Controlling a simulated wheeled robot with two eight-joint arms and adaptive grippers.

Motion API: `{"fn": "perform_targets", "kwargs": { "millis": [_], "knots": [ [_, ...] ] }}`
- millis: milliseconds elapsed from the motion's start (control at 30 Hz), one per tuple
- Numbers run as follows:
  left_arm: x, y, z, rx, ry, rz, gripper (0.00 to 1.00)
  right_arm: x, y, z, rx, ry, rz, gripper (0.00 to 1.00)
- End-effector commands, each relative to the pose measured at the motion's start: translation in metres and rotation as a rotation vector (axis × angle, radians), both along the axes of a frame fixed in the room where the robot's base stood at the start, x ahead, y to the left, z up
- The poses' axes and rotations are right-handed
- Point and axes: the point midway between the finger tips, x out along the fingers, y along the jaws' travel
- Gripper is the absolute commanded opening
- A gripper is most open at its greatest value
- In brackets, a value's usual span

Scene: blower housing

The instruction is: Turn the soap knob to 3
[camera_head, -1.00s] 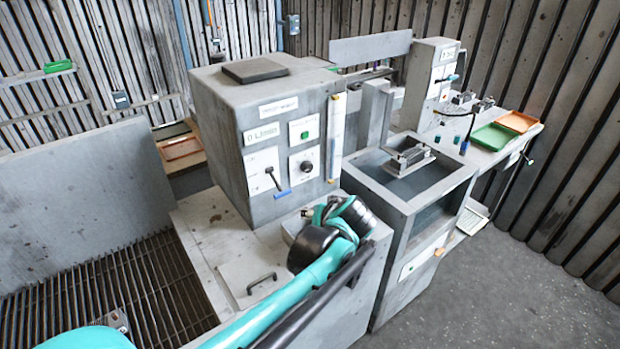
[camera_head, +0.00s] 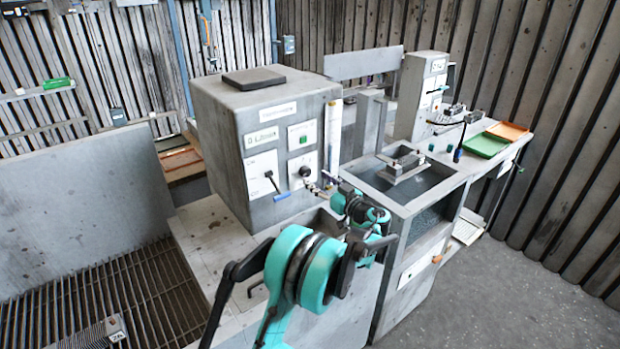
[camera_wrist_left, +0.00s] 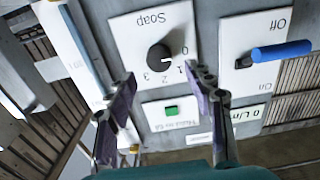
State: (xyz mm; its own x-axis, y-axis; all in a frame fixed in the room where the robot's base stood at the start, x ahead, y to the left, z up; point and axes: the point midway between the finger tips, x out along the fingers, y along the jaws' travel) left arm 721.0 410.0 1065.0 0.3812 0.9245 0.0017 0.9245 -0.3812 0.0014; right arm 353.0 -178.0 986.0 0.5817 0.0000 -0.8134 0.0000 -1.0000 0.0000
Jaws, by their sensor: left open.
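The soap knob (camera_head: 305,171) is a round black knob on a white plate on the front of the grey box. In the left wrist view the knob (camera_wrist_left: 159,57) shows upside down, with "Soap" and the digits 0 to 3 around it. I cannot clearly tell where its pointer stands. My left gripper (camera_wrist_left: 162,78) is open, with its purple-grey fingers on either side of the knob plate and nothing between them. In the head view the gripper (camera_head: 318,188) is close in front of the knob. Contact is not visible. My right gripper is not in view.
A lever with a blue handle (camera_wrist_left: 281,51) sits beside the soap plate. A green button (camera_wrist_left: 171,110) is on a neighbouring plate. A sink (camera_head: 405,180) stands to the right.

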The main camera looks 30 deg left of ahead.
Motion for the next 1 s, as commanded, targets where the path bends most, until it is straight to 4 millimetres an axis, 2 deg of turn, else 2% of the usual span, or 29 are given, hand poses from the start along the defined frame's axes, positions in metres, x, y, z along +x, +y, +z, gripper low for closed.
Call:
{"fn": "perform_targets", "kwargs": {
  "millis": [100, 300, 600, 633, 667, 800, 1000],
  "knots": [
    [0.007, 0.020, -0.002, -0.001, 0.001, 0.002, 0.53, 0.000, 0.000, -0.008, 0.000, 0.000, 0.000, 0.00],
    [0.016, 0.039, -0.001, -0.001, 0.001, 0.000, 0.53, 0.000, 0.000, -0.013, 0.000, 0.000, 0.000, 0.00],
    [0.017, 0.042, 0.000, -0.001, 0.002, -0.002, 0.53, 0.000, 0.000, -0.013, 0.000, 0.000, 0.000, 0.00],
    [0.017, 0.042, 0.000, -0.001, 0.002, -0.002, 0.50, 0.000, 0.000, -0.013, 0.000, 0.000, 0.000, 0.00],
    [0.017, 0.042, 0.000, -0.001, 0.002, -0.002, 0.42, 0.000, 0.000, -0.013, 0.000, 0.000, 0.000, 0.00],
    [0.017, 0.042, 0.000, -0.001, 0.002, -0.001, 0.05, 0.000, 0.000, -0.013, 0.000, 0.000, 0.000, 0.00],
    [0.017, 0.042, 0.000, 0.000, 0.006, -0.002, 0.04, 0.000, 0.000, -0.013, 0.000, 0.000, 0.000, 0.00]
  ]
}}
